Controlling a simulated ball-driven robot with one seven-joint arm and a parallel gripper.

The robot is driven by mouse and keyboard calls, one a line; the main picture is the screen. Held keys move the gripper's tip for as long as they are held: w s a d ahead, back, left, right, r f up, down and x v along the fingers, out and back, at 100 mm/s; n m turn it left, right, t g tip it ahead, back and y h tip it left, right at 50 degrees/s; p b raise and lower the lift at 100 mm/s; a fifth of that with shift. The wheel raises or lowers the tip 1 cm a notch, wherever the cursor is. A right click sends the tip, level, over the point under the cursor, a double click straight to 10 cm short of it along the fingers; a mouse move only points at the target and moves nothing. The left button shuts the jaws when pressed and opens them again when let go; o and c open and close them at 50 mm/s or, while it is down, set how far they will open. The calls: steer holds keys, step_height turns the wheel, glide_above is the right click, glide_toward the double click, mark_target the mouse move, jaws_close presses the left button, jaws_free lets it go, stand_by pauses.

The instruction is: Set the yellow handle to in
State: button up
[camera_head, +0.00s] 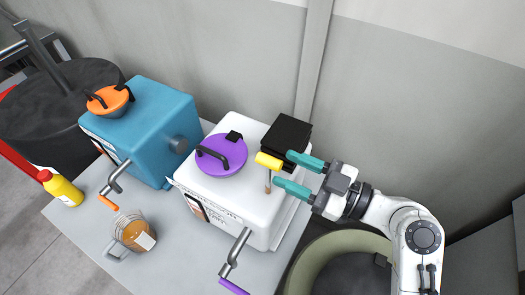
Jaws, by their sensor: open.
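The yellow handle (269,160) is a short yellow cylinder on a thin post, on top of the white machine (255,200) near its back right. My gripper (298,171) comes from the right, with its two teal fingers apart and pointing left. The upper finger's tip is just right of the handle's right end. The lower finger's tip is below the handle, near the post. I cannot tell whether either finger touches it. The handle is not between closed fingers.
A purple lid (222,155) lies on the white machine, left of the handle. A black box (287,135) stands close behind it. A blue machine (150,125) with an orange lid (109,99), a jug (135,232) and a yellow bottle (62,189) are further left. The wall is behind.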

mark_target(265, 159)
steer(key=p+x, duration=0.1)
steer(key=x, duration=0.5)
steer(key=shift+w+a+p, duration=0.1)
steer(key=shift+a+p, duration=0.05)
steer(key=shift+p, duration=0.25)
steer(key=shift+c, duration=0.5)
jaws_close()
